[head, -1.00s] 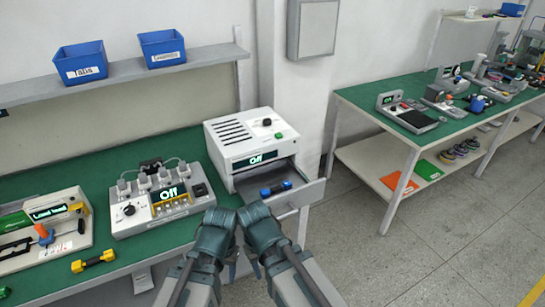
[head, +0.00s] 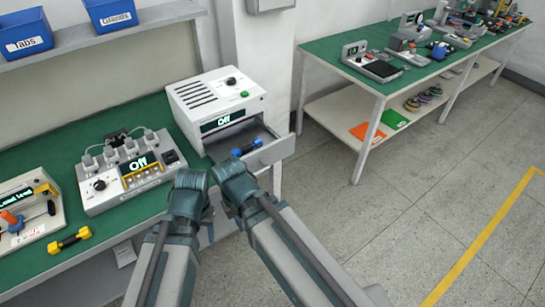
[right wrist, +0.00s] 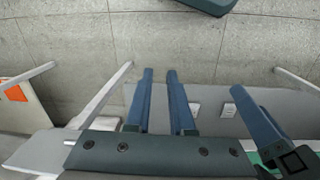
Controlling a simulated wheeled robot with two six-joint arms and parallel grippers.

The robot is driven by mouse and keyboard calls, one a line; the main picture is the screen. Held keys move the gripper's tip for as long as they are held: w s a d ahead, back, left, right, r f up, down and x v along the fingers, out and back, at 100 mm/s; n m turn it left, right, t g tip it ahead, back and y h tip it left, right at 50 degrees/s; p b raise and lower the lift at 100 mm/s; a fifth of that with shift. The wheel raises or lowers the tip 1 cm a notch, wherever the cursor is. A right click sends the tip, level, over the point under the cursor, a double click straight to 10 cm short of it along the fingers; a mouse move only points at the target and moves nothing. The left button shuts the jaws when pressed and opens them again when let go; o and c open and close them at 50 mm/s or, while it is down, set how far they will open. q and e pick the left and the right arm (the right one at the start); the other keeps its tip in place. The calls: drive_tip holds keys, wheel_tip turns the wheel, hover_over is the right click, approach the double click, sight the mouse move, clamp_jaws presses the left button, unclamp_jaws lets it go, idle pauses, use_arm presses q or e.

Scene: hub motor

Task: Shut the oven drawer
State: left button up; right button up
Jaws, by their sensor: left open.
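The white oven (head: 222,88) stands at the right end of the green bench, and its display reads "On". Its grey drawer (head: 273,151) is pulled out toward the front right, with a blue dumbbell-shaped part (head: 246,148) lying in it. My left gripper (head: 208,222) is open, low in front of the bench edge, mostly hidden by my arms and apart from the drawer. My right gripper (right wrist: 161,82) shows in the right wrist view, with a narrow empty gap between its fingers. In the head view my forearm hides it.
A power unit (head: 130,172) reading "On" stands left of the oven. A yellow dumbbell-shaped part (head: 69,240) lies near the bench's front edge. Blue bins (head: 27,33) sit on the shelf above. A second green table (head: 375,83) stands right, with open floor before it.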

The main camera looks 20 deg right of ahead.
drive_tip(key=w+d+m+y, duration=0.1)
drive_tip(key=w+m, duration=0.1)
drive_tip(key=m, duration=0.1)
drive_tip(key=w+d+m+t+y, duration=0.1)
drive_tip(key=d+m, duration=0.1)
drive_tip(key=m, duration=0.1)
drive_tip(key=w+d+m, duration=0.2)
drive_tip(key=m, duration=0.2)
drive_tip(key=shift+w+d+r+t+y, duration=0.1)
drive_tip(key=shift+w+d+t+y, duration=0.1)
drive_tip(key=shift+w+t+y, duration=0.15)
clamp_jaws()
drive_tip(key=w+d+r+m+t, duration=0.2)
drive_tip(key=w+d+m, duration=0.1)
drive_tip(key=d+m, duration=0.45)
drive_tip(key=w+d+r+m+t+y, duration=0.1)
drive_tip(key=w+d+r+m+t, duration=0.15)
drive_tip(key=d+m, duration=0.55)
drive_tip(key=w+d+r+m+t, duration=0.1)
drive_tip(key=w+d+m+t, duration=0.2)
drive_tip(key=d+m, duration=0.55)
drive_tip(key=m+b, duration=0.1)
drive_tip(key=b, duration=0.6)
approach(288, 150)
drive_tip(key=x, duration=0.5)
drive_tip(key=shift+s+d+f, duration=0.1)
drive_tip(key=shift+s+f, duration=0.05)
drive_tip(key=shift+f, duration=0.1)
drive_tip(key=shift+w+a, duration=0.25)
drive_tip(key=shift+w, duration=0.25)
